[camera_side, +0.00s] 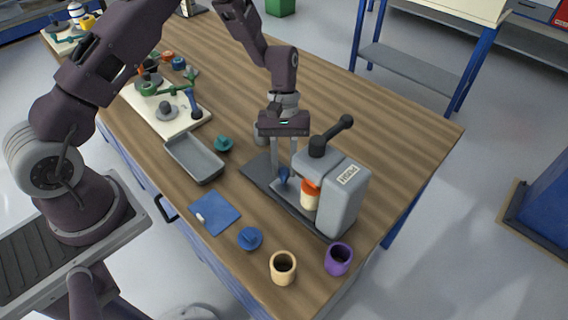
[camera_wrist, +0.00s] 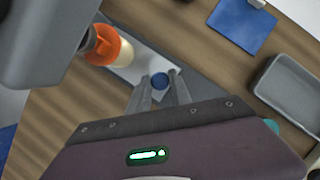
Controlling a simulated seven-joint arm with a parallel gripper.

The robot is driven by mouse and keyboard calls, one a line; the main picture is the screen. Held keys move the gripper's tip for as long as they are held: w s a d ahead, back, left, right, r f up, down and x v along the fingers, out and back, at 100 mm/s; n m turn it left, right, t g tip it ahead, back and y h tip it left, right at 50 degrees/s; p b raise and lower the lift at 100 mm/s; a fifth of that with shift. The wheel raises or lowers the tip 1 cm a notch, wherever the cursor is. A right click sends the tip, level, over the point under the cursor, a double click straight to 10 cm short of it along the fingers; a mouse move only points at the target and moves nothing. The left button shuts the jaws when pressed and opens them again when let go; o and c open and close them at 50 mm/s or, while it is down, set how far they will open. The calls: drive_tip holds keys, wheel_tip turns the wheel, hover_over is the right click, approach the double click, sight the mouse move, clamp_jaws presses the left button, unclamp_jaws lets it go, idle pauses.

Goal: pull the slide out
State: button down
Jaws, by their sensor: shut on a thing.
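A grey press machine (camera_side: 343,195) with a dark lever stands on a dark base plate near the table's front right. A light grey slide (camera_wrist: 140,64) lies at the machine's foot and carries a blue knob (camera_side: 284,177). The knob also shows in the wrist view (camera_wrist: 160,81). My gripper (camera_side: 284,170) points down over the slide, shut on the blue knob, with a fingertip on each side of it. An orange-topped cream piece (camera_side: 310,194) stands at the machine's front, and it also shows in the wrist view (camera_wrist: 108,46).
A grey tray (camera_side: 194,160), a teal knobbed piece (camera_side: 223,144), a blue cloth (camera_side: 215,212) and a blue lid (camera_side: 250,238) lie left of the machine. A cream cup (camera_side: 283,267) and a purple cup (camera_side: 338,259) stand near the front edge. The table behind the machine is clear.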

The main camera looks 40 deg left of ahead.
idle(0.3)
drive_tip(key=a, duration=1)
drive_tip(key=shift+a, duration=0.25)
drive_tip(key=c, duration=1.4)
unclamp_jaws()
drive_tip(key=shift+a, duration=0.1)
drive_tip(key=shift+o, duration=1.1)
drive_tip(key=v, duration=0.7)
drive_tip(key=shift+r, duration=0.15)
